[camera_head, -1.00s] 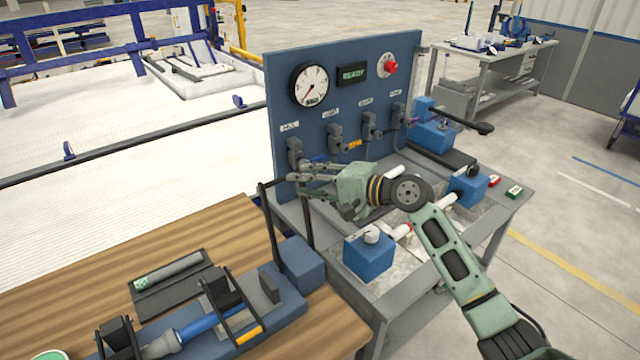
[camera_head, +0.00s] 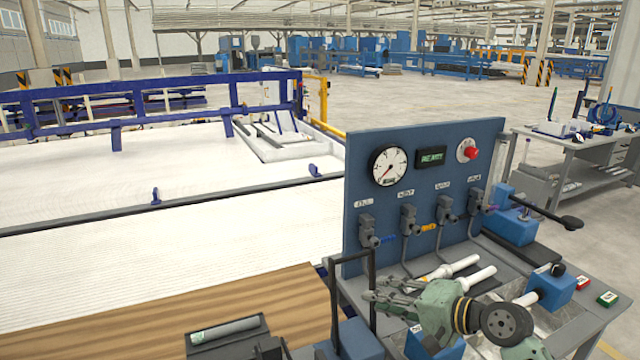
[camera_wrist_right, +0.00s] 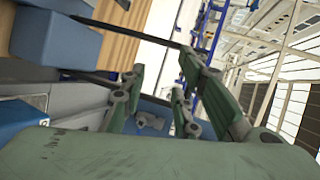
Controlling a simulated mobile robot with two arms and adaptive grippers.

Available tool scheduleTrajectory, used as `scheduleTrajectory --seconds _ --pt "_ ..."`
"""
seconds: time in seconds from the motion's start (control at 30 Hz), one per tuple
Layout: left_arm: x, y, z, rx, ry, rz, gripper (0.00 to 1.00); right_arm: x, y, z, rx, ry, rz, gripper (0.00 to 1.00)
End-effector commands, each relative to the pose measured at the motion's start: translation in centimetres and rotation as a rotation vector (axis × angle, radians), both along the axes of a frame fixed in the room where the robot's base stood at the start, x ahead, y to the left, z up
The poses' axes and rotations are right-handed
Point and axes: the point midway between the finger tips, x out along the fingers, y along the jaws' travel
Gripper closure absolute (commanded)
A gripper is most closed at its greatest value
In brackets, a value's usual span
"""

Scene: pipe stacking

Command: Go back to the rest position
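My right gripper (camera_head: 376,292) is in the lower middle of the head view, in front of the blue panel (camera_head: 475,130) and above the grey bench. Its green fingers stand apart. In the right wrist view its fingertips (camera_wrist_right: 157,85) are apart with nothing held between them; a grey fitting shows beyond them. My left gripper is not in view. White pipes (camera_head: 450,269) lie on the bench behind and right of the hand. My right wrist and hand hide part of the bench top.
The panel carries a gauge (camera_head: 388,166), a display (camera_head: 431,158), a red knob (camera_head: 472,153) and several dark valves. A thin black frame (camera_head: 372,262) stands close left of the hand. Blue blocks (camera_head: 550,286) sit on the bench. A wooden table (camera_head: 240,312) is at lower left.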

Motion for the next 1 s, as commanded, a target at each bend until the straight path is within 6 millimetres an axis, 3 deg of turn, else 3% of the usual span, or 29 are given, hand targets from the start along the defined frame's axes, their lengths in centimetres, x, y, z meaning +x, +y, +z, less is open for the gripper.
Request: scheduleTrajectory --seconds 0.03,0.2,0.33,0.5,0.7,0.93,1.0 --pt "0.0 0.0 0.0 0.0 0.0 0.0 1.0 -2.3 1.3 -3.0 -0.083 0.006 0.041 0.71" --pt "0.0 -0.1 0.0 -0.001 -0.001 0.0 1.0 -11.2 3.6 -12.2 -0.458 -0.016 0.206 0.71" --pt "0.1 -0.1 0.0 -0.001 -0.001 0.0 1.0 -18.3 3.3 -16.7 -0.726 -0.016 0.329 0.71" --pt "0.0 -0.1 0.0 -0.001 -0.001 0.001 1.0 -24.5 1.7 -19.1 -0.945 0.013 0.433 0.71" --pt "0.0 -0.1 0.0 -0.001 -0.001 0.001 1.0 -29.9 -0.5 -19.9 -1.113 0.066 0.522 0.71" --pt "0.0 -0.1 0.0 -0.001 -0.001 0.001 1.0 -35.4 -3.1 -19.6 -1.26 0.149 0.609 0.71" --pt "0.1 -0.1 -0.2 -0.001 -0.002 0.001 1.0 -35.0 -3.2 -21.1 -1.268 0.156 0.618 0.71"
